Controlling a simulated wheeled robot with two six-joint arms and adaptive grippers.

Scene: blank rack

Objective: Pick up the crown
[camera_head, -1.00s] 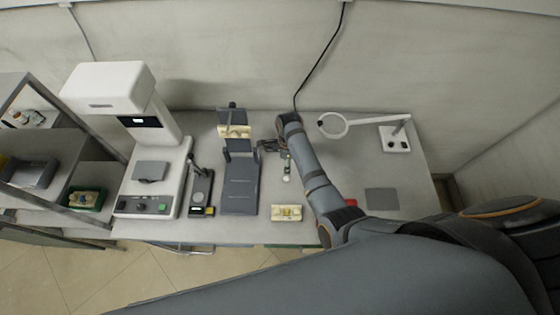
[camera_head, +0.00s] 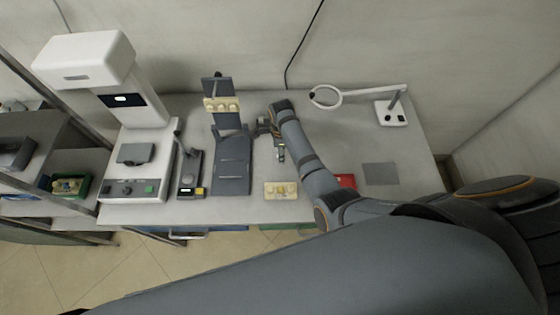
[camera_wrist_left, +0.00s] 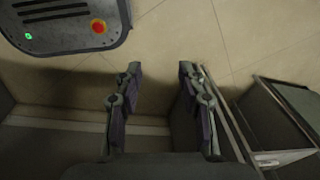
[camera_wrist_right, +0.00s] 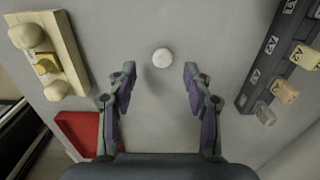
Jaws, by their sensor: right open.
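A small round white piece, which looks like the crown (camera_wrist_right: 162,57), lies on the grey worktop in the right wrist view. My right gripper (camera_wrist_right: 158,88) is open. Its fingertips are on either side of the line to the white piece, which shows beyond them, with nothing between them. In the head view the right gripper (camera_head: 270,133) is over the middle of the table; I cannot clearly make out the crown there. My left gripper (camera_wrist_left: 157,82) is open and empty above the floor, and it is not visible in the head view.
A cream dental block (camera_head: 281,190) and a red box (camera_head: 346,181) are near the table's front edge. A dark stand (camera_head: 231,165) is left of the gripper. A dark labelled holder (camera_wrist_right: 276,50) flanks the right wrist view. A magnifier lamp (camera_head: 391,114) is at right.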

